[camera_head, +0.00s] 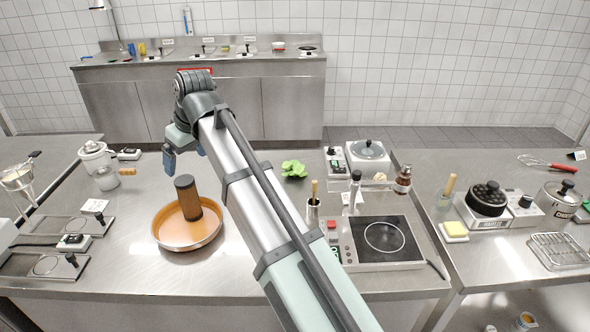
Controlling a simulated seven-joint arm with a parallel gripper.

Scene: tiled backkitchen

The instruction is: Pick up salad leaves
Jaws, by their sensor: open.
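The salad leaves (294,168) are a small bright green bunch on the steel table, right of my arm and near the table's back edge. My gripper (184,160) is at the left of my arm, above the table's rear part and left of the leaves. Its dark blue fingers point down, apart from each other, with nothing seen between them. It is well away from the leaves, with my arm's links lying between the two in the picture.
An orange-brown round pan (163,237) with a dark brown cylinder (187,197) stands in front of my gripper. A glass jug (101,163) is at the left. A hot plate (384,240), bottles and a scale (368,157) stand right of the leaves. Bare table surrounds the leaves.

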